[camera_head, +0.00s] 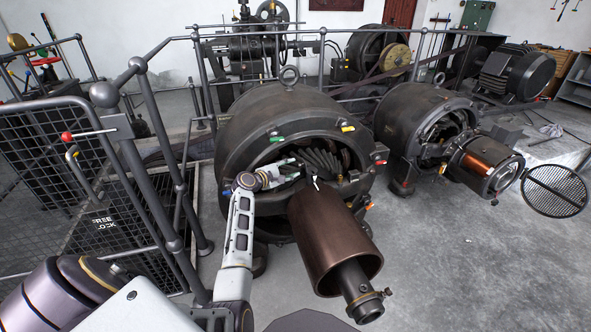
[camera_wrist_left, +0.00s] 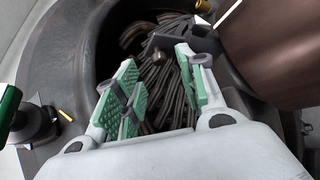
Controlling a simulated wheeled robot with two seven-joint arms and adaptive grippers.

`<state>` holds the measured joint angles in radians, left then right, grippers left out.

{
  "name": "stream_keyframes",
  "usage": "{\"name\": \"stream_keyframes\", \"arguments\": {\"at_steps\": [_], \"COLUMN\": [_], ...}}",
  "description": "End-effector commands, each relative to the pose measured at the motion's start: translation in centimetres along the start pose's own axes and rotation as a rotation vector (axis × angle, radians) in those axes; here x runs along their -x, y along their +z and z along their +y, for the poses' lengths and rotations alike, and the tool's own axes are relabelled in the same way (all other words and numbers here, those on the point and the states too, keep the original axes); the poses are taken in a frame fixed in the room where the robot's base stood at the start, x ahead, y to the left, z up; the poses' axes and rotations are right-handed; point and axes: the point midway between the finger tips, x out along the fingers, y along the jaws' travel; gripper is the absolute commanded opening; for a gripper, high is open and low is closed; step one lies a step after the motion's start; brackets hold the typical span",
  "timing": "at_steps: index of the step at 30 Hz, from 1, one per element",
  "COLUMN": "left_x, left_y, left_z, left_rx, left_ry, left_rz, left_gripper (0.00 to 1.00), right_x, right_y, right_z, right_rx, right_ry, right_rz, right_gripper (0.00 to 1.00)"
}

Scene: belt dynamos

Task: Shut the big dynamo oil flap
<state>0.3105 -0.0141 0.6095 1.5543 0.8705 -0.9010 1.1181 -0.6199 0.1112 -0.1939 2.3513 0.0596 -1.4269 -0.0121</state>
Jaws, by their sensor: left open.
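The big dynamo (camera_head: 250,112) is a dark round machine with an open front, windings inside and a brown cylinder (camera_head: 330,235) sticking out toward me. My left gripper (camera_head: 288,168) reaches into the upper left of that opening. In the left wrist view the green-padded fingers of the left gripper (camera_wrist_left: 156,58) are open and apart. A small dark grey piece with a rounded end (camera_wrist_left: 158,57) shows between and just beyond the fingertips, in front of the windings (camera_wrist_left: 165,90). It may be the oil flap; I cannot tell how far open it stands. My right gripper is not in view.
A second, smaller dynamo (camera_head: 425,125) stands to the right, with a round mesh guard (camera_head: 555,190) beside it. Grey railings (camera_head: 150,150) and a mesh panel (camera_head: 50,150) close off the left.

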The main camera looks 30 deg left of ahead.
Motion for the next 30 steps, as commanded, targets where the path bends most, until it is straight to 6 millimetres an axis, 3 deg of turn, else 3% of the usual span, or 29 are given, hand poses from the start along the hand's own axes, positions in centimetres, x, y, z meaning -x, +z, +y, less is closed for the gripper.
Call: {"name": "stream_keyframes", "arguments": {"at_steps": [12,26,30], "left_x": [-3.6,-4.2,-4.2], "left_y": [-0.1,0.0,0.0], "left_z": [0.0,0.0,0.0], "left_rx": [0.0,-0.001,-0.001], "left_ry": [0.0,0.0,0.0], "left_rz": [0.0,0.001,0.001], "left_gripper": [0.4,0.4,0.23], "right_x": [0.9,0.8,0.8], "right_y": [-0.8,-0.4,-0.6], "right_z": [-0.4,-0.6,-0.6], "right_rx": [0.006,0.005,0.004], "right_ry": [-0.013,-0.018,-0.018], "right_rz": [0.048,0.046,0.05], "right_gripper": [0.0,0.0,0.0]}}
